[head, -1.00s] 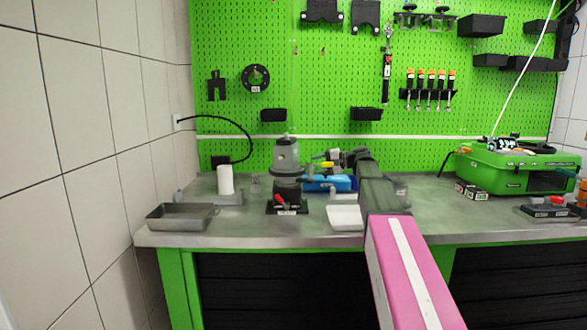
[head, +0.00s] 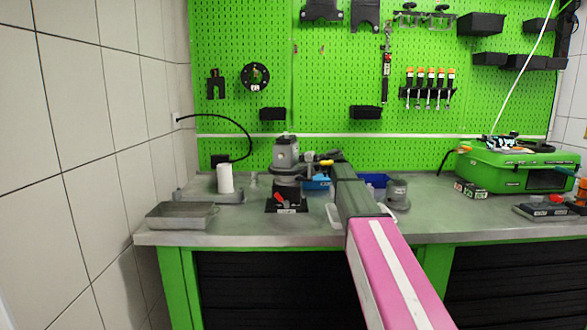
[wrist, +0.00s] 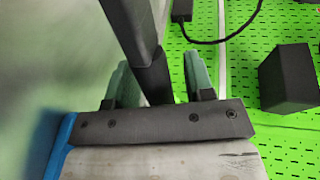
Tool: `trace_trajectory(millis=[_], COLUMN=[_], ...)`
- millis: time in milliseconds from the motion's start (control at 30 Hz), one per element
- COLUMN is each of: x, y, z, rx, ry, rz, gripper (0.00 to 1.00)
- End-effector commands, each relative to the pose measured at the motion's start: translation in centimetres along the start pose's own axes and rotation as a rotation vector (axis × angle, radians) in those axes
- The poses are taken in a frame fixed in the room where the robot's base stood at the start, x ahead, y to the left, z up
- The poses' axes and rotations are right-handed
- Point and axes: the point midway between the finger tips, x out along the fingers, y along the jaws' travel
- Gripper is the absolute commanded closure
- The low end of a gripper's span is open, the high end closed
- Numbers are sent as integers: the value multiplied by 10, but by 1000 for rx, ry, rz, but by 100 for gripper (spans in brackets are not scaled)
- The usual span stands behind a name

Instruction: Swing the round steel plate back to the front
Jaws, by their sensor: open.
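The pump-like grey unit (head: 285,153) stands on the bench left of my arm. A round grey disc (head: 287,181) shows under it, probably the round steel plate; its exact edge is too small to make out. My gripper in the wrist view (wrist: 158,82) is open, with a greenish finger on either side of a dark upright bar (wrist: 133,30). I cannot tell whether the fingers touch the bar. In the head view, my gripper is mostly hidden behind my arm, close to the right of the grey unit.
A black base with a red handle (head: 284,203) stands in front of the unit. A metal tray (head: 182,216) and white cylinder (head: 225,179) are at left. A grey flanged cylinder (head: 397,192) is right of my arm, with a green case (head: 510,170) farther right.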

Motion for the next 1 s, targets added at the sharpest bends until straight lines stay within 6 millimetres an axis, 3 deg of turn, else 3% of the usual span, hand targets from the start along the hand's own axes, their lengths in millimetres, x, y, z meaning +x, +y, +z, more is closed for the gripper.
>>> trace_trajectory(millis=[33, 167, 200, 633, 1000], x=[0, 0, 0, -6, -31], y=[0, 0, 0, 2, 7], z=[0, 0, 0, 1, 2], rx=[0, 0, 0, 8, 41], ry=[0, 0, 0, 36, 185], rz=[0, 0, 0, 1, 1], gripper=[52, 94, 100, 100, 100])
